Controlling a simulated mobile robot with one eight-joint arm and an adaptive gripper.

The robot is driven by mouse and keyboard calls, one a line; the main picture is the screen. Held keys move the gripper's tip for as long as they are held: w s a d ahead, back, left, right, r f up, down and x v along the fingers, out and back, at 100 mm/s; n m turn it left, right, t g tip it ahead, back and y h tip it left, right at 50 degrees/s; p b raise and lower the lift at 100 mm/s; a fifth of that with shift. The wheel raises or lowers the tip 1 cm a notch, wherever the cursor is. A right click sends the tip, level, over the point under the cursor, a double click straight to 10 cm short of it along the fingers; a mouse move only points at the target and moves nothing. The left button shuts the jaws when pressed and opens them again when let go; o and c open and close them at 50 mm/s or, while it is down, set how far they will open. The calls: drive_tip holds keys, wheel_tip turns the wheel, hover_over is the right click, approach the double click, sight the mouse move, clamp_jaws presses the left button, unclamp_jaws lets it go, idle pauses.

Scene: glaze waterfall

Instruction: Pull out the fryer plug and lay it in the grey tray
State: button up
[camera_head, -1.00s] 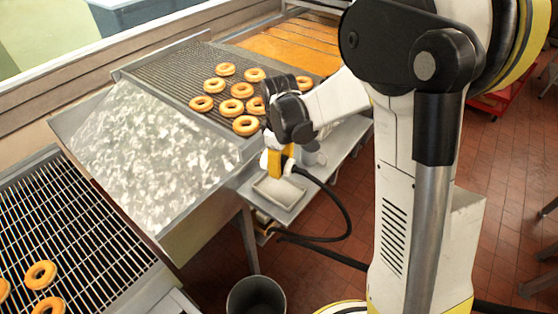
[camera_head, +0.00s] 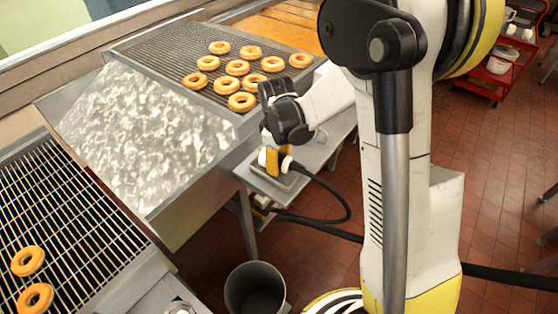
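The fryer plug (camera_head: 271,161) is a yellow block with a pale end and a thick black cable (camera_head: 328,190) leaving its right side. My gripper (camera_head: 270,150), dark at the end of my white arm, points down with the plug between its fingers and appears shut on it. The fingertips are small and partly hidden. The grey tray (camera_head: 285,181) lies on the metal side shelf just under the plug, mostly covered by it. I cannot tell whether the plug touches the tray.
The metal shelf (camera_head: 318,157) juts from the fryer line. Left of it are the white glaze waterfall (camera_head: 145,135) and a wire conveyor with several doughnuts (camera_head: 237,68). A dark bin (camera_head: 254,290) stands below on the tiled floor. A red cart (camera_head: 492,75) is at the back right.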

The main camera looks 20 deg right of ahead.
drive_tip(key=o, duration=1.5)
drive_tip(key=r, duration=1.2)
drive_tip(key=shift+s+a, duration=0.25)
drive_tip(key=s+f+m+t+b, duration=0.1)
drive_tip(key=s+m+t+b, duration=0.1)
drive_tip(key=s, duration=0.3)
drive_tip(key=s+f+m+t+b, duration=0.1)
drive_tip(key=s+m+t+b, duration=0.1)
drive_tip(key=s+m+b, duration=0.2)
drive_tip(key=s+m+t+b, duration=0.2)
drive_tip(key=s+m+b, duration=0.1)
drive_tip(key=s, duration=0.5)
drive_tip(key=shift+f+t, duration=0.3)
drive_tip(key=shift+f, duration=0.1)
